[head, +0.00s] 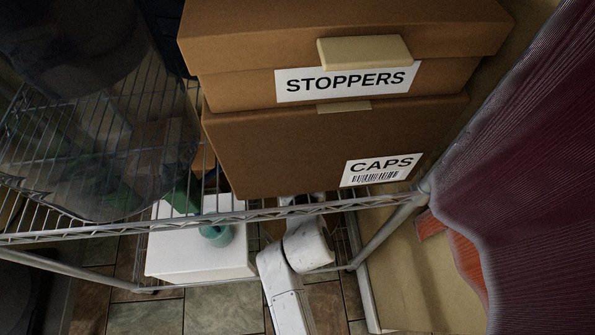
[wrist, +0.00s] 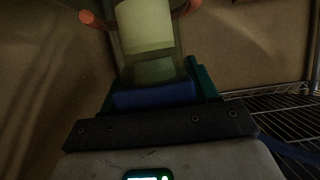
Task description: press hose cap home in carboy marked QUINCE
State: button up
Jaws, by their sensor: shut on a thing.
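In the wrist view my gripper (wrist: 155,97) shows as a dark bar with blue and teal pads. It is shut on a translucent, yellowish piece with orange stubs (wrist: 146,45) on both sides, which looks like the hose cap; its far end is cut off by the top of the picture. In the head view my gripper is hidden, with only my white arm showing below the shelf edge. No QUINCE mark is readable in either view. A dark, see-through large vessel (head: 95,120) stands at the upper left in the head view; I cannot tell whether it is a carboy.
Brown boxes marked STOPPERS (head: 235,65) and CAPS (head: 270,150) are stacked on the wire shelf (head: 130,225). Below are a white box (head: 195,262) and a teal object (head: 216,236). A dark red ribbed curtain (head: 500,150) hangs at the right. Tiled floor shows below.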

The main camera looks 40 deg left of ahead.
jog(key=shift+s+f, duration=0.1)
jog(key=shift+f, duration=0.15)
jog(key=o, duration=1.2)
jog(key=shift+r, duration=0.2)
jog(key=p+v, duration=0.4)
jog(key=v, duration=0.6)
jog(key=shift+s+d+r, duration=0.2)
jog(key=shift+d, duration=0.05)
